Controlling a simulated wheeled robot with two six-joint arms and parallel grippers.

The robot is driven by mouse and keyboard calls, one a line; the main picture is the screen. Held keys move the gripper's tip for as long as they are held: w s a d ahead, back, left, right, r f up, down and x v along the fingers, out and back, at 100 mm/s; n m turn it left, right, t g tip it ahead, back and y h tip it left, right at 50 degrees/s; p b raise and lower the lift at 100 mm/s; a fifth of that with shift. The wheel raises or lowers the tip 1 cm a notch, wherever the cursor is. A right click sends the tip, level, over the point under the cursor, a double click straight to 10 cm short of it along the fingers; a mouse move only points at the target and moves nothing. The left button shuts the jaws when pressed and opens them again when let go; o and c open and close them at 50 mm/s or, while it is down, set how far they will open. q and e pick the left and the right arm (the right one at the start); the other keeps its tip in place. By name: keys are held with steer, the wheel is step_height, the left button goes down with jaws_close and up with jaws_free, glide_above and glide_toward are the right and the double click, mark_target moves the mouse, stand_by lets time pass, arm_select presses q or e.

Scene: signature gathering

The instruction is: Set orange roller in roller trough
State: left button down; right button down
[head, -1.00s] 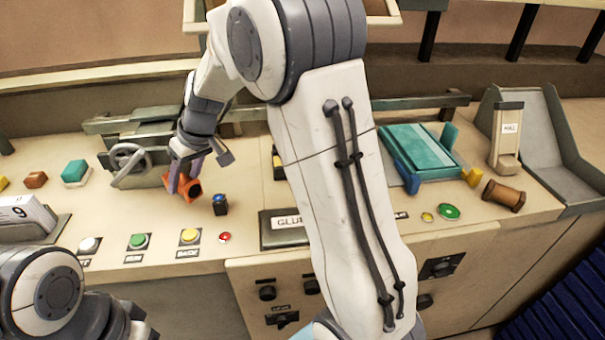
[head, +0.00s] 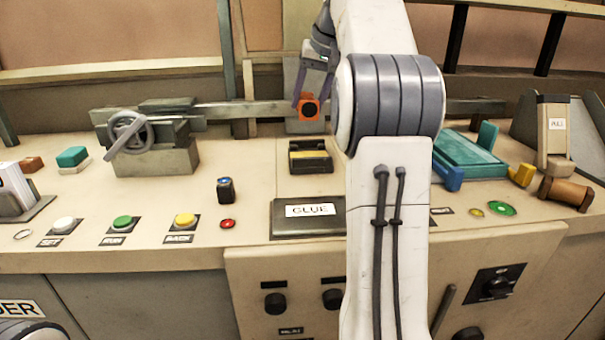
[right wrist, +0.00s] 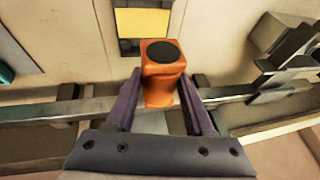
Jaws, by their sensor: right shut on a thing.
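The orange roller (head: 309,107) has a dark round end face. My right gripper (head: 311,98) is shut on it, with purple fingers at its two sides. The roller is held up in the air in front of the back rail. In the right wrist view the orange roller (right wrist: 164,88) sits between the fingers of the gripper (right wrist: 160,92), its dark end facing away from the palm. A black tray with a yellow inside (head: 311,156) lies on the bench below the roller and apart from it. I cannot tell for sure that this is the roller trough. My left gripper is out of view.
A GLUE panel (head: 308,218) is in front of the black tray. A handwheel vise (head: 155,150) stands left. A teal press (head: 470,155), a brown roller (head: 566,193) and a PULL dispenser (head: 556,130) are right. A metal rail (head: 250,110) runs behind.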

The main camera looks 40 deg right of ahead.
steer(key=shift+s+d+f+b, duration=0.25)
steer(key=shift+d+f+b, duration=0.05)
step_height(320, 180, down, 4)
steer(key=b, duration=0.2)
steer(key=shift+f+b, duration=0.25)
steer(key=shift+b, duration=0.05)
steer(key=shift+f+b, duration=1)
steer(key=shift+f, duration=1.35)
steer(key=shift+c, duration=1.4)
jaws_free()
steer(key=shift+r, duration=0.1)
